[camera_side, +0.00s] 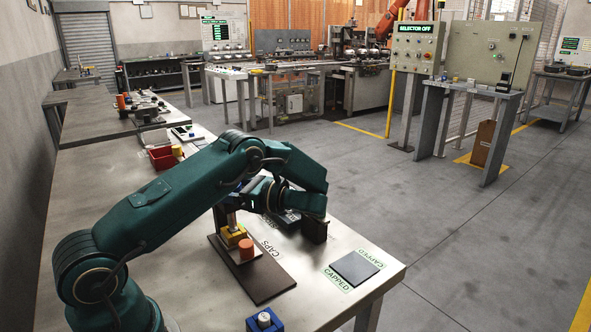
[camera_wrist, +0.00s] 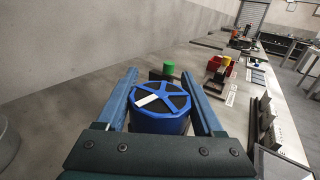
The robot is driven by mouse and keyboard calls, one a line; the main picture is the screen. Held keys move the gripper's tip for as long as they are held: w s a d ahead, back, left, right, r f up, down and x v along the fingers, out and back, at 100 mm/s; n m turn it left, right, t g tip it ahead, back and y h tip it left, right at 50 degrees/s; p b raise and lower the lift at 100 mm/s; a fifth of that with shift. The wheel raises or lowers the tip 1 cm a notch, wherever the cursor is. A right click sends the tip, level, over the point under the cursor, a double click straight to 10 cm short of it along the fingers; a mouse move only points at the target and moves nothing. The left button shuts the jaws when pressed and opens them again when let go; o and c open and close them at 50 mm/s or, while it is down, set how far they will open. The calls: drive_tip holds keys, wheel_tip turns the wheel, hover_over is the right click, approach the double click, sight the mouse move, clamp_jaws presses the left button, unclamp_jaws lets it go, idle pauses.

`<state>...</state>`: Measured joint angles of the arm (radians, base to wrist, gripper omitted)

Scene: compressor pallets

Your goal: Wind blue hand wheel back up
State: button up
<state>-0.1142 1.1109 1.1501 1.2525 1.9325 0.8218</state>
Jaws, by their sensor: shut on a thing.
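The blue hand wheel (camera_wrist: 172,104) fills the middle of the wrist view, a spoked ring with a dark face and a white mark on one spoke. My gripper (camera_wrist: 160,75) has one finger on each side of the wheel and is shut on its rim. In the side view my arm hides most of the wheel. A metal ram (camera_side: 232,219) stands over a yellow block (camera_side: 235,236) below my arm, beside an orange cylinder (camera_side: 246,249). Both are on a brown board (camera_side: 265,285).
A dark pad (camera_side: 355,267) marked CAPPED lies at the table's right corner. A blue box (camera_side: 265,321) with a pale knob is at the front edge. A red bin (camera_side: 162,159) stands further back. A green cylinder (camera_wrist: 169,67) shows beyond the wheel.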

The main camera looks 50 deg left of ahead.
drive_tip(key=o, duration=1.4)
wheel_tip(320, 180, up, 4)
drive_tip(key=shift+r, duration=0.25)
drive_tip(key=s+a+r, duration=0.1)
drive_tip(key=s+r, duration=0.1)
drive_tip(key=s, duration=0.1)
drive_tip(key=s+a+r, duration=0.1)
drive_tip(key=s+r, duration=0.1)
drive_tip(key=s, duration=0.2)
drive_tip(key=s+a+r, duration=0.1)
drive_tip(key=s+r, duration=0.1)
drive_tip(key=s, duration=0.2)
drive_tip(key=shift+a+r, duration=0.25)
drive_tip(key=shift+a, duration=0.05)
